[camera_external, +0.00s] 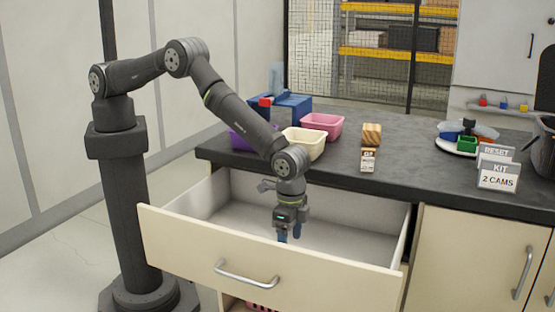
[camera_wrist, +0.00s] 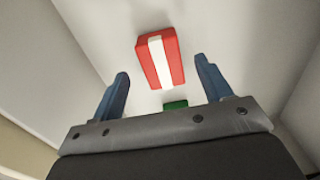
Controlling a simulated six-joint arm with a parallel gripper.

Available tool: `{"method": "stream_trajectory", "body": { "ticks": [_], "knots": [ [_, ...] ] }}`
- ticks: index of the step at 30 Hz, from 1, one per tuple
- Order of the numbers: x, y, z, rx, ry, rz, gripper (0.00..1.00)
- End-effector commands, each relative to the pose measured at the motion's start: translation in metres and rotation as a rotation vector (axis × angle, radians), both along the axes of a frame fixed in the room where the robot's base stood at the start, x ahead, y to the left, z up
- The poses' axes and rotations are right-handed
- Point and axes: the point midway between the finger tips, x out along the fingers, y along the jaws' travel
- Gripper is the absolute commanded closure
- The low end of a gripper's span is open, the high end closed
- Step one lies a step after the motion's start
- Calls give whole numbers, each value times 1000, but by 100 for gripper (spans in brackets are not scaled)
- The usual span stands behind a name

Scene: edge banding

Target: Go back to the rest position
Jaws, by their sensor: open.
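My gripper (camera_external: 290,233) points down into the open drawer (camera_external: 350,225) of the counter. In the wrist view my gripper (camera_wrist: 162,95) has its two blue fingers spread apart, with nothing between the tips. A red block with a white stripe (camera_wrist: 146,64) lies on the drawer floor just beyond the fingertips. A small green thing (camera_wrist: 175,105) shows partly between the fingers, mostly hidden by the gripper body. Neither can be made out in the external view, where the drawer front and my arm hide part of the floor.
The drawer walls stand close around my gripper. On the counter (camera_external: 420,165) are a cream bin (camera_external: 303,142), a pink bin (camera_external: 322,125), a purple bin (camera_external: 240,138), a blue fixture (camera_external: 290,106), a wooden block (camera_external: 372,134), a small labelled box (camera_external: 368,160) and sign cards (camera_external: 498,177).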

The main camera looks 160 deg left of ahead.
Motion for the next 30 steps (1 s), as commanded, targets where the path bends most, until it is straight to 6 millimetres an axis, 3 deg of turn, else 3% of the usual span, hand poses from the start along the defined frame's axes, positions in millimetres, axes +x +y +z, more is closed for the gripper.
{"method": "stream_trajectory", "body": {
  "ticks": [9,12,18,30],
  "knots": [
    [-1,0,-59,-1,1,0,29],
    [1,1,-38,2,-4,0,29],
    [0,0,-23,1,-1,0,29],
    [0,0,-21,0,0,0,29]
  ]
}}
